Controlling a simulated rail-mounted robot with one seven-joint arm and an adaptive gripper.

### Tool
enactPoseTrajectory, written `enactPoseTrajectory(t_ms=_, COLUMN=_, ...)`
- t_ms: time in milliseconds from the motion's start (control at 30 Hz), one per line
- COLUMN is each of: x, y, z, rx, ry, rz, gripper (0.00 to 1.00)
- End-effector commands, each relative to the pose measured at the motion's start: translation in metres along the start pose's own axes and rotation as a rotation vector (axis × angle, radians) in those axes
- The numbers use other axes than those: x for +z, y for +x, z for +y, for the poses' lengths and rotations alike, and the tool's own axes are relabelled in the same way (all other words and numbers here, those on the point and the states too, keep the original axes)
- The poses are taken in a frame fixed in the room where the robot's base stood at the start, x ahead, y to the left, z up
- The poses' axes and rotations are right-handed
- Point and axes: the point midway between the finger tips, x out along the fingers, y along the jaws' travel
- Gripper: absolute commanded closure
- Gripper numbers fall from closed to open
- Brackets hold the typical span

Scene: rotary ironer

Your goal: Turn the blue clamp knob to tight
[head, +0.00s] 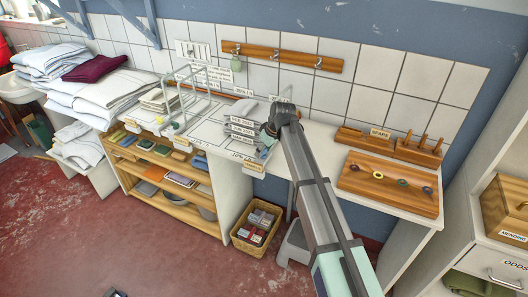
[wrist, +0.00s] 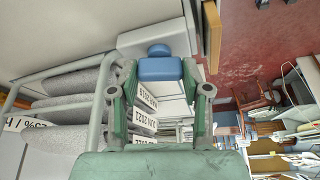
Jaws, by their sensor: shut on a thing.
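The blue clamp knob (wrist: 160,69) shows in the wrist view between the two fingers of my gripper (wrist: 160,80). It has a wide blue body with a smaller rounded blue part beyond it, in front of a pale grey block (wrist: 128,42). My gripper is shut on the knob, with a green finger on each side. In the head view my gripper (head: 268,134) is at the white worktop, beside a grey padded stack with date labels (head: 242,130). There the knob is hidden behind my gripper and arm. I cannot read the knob's turn position.
A wire frame (head: 192,78) stands left of the labelled stack. A wooden board with coloured rings (head: 390,202) and a pegged wooden rack (head: 420,150) lie to the right. Folded linen (head: 118,88) is piled at the left. A basket (head: 257,243) stands on the floor below.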

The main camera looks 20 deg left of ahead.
Motion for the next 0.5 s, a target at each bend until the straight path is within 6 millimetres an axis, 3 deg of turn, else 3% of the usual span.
enactPoseTrajectory(t_ms=500, x=0.0009, y=0.0021, z=-0.0034, rx=0.187, ry=0.448, rz=-0.002, gripper=0.87)
